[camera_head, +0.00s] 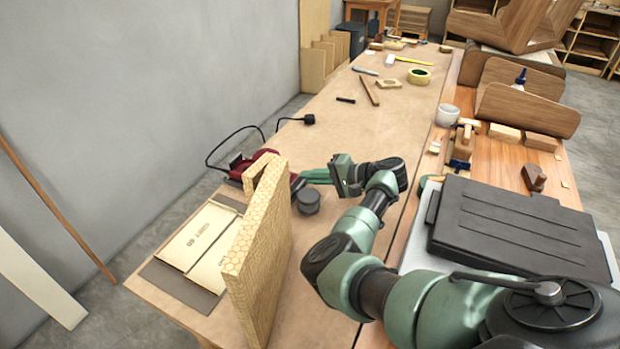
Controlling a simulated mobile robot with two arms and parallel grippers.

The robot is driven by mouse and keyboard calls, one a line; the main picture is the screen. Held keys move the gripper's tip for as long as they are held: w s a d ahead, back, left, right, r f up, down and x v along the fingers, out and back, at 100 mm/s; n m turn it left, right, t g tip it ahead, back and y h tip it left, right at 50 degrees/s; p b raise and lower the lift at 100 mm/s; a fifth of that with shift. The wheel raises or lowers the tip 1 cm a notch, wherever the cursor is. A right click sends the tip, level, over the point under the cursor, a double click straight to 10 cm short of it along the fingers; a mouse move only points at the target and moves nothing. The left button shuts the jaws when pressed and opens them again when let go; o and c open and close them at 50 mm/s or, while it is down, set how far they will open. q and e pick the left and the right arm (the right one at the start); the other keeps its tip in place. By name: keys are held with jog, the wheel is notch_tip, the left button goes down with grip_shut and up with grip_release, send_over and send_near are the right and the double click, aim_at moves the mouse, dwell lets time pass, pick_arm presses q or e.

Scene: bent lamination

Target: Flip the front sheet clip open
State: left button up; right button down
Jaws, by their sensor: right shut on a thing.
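A dark red power sander (263,156) with a black cord lies on the long workbench, partly hidden behind a tall honeycomb-patterned block. A dark round knob or canister (308,201) stands at its right end. My right arm reaches in from the lower right. My right gripper (304,177) points left and is shut on a part at the sander's right end. The sheet clip itself is too small and covered to make out, so I cannot tell whether it is up or down. My left gripper is not in view.
The honeycomb-patterned block (262,262) stands upright just in front of the sander, close to my forearm. A pale labelled packet (200,236) lies at left. A black case (515,230) is at right. The bench surface (350,125) beyond the sander is mostly clear.

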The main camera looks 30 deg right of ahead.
jog(key=shift+r, duration=0.1)
dwell(0.4)
jog(key=c, duration=1.4)
grip_release()
jog(key=shift+s, duration=0.1)
jog(key=shift+c, duration=0.2)
notch_tip(320, 180, up, 20)
jog(key=b, duration=0.2)
jog(key=shift+b, duration=0.3)
